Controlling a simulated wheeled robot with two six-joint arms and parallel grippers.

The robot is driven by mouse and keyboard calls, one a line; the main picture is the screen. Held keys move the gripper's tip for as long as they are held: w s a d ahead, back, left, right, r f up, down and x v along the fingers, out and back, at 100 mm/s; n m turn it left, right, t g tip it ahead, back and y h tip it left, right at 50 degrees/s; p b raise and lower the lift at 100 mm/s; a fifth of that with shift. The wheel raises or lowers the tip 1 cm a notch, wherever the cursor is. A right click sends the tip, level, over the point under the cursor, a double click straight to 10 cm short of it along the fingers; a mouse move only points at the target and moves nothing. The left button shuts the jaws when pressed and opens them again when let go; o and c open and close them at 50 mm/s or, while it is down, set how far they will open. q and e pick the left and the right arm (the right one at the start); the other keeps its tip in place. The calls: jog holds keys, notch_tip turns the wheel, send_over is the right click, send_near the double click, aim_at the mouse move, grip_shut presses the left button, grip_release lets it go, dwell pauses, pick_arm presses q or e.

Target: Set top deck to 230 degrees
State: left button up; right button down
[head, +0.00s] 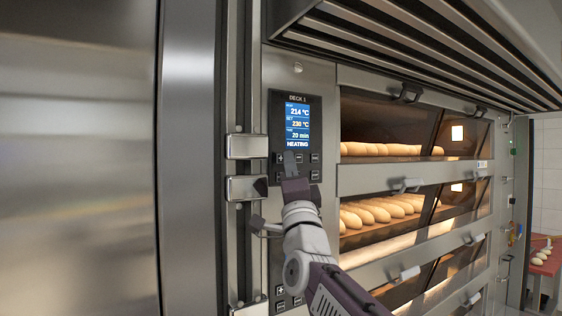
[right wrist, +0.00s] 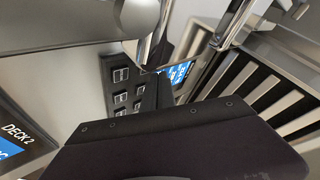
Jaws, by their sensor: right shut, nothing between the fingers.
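The top deck's control panel (head: 296,140) is black and labelled DECK 1. Its blue screen (head: 298,124) reads 214 °C, a set value of 230 °C, 20 min and HEATING. Small dark buttons (head: 314,158) sit below the screen. My right gripper (head: 290,160) is shut and empty, with its tips at the buttons and covering part of the left side. I cannot tell whether the tips touch a button. In the right wrist view a panel with dark buttons (right wrist: 120,90) shows, with a DECK 2 panel (right wrist: 14,145) at the left. My left gripper is out of view.
Lit oven decks with bread rolls (head: 385,210) stand right of the panel, with door handles (head: 406,186) sticking out. A slatted hood (head: 420,50) overhangs above. Metal hinge brackets (head: 246,147) stick out left of the panel. A red table (head: 546,262) stands far right.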

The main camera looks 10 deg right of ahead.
jog(key=s+b, duration=0.1)
jog(key=s+d+b, duration=0.1)
jog(key=s, duration=0.1)
jog(key=s+b, duration=0.1)
jog(key=shift+s+d, duration=0.3)
jog(key=shift+d, duration=0.05)
